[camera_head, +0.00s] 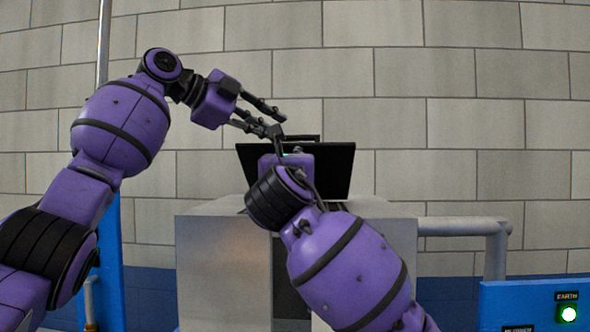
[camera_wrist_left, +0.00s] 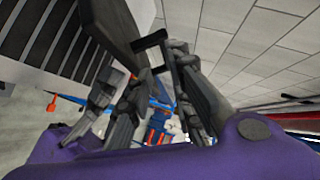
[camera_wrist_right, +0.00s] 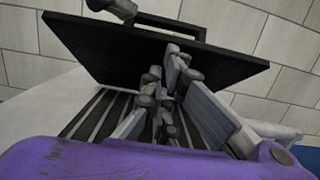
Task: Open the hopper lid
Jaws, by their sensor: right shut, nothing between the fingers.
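The hopper is a pale grey box (camera_head: 215,262) at the centre of the head view. Its black lid (camera_head: 338,168) stands raised and tilted, with a bar handle (camera_head: 300,138) on its upper edge. Dark slats (camera_wrist_right: 98,118) show beneath the lid in the right wrist view. My left gripper (camera_head: 281,124) is open at the left end of the handle; the handle (camera_wrist_left: 150,48) shows close to its fingertips in the left wrist view. I cannot tell whether they touch. My right gripper (camera_wrist_right: 166,75) is shut and empty, in front of the lid's underside; its wrist mostly hides it in the head view.
A grey pipe (camera_head: 465,227) runs right of the hopper. A blue panel (camera_head: 535,300) with a green-ringed button stands at the lower right. A blue post (camera_head: 112,255) stands at the left. A block wall (camera_head: 460,110) is behind. My two arms are close together.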

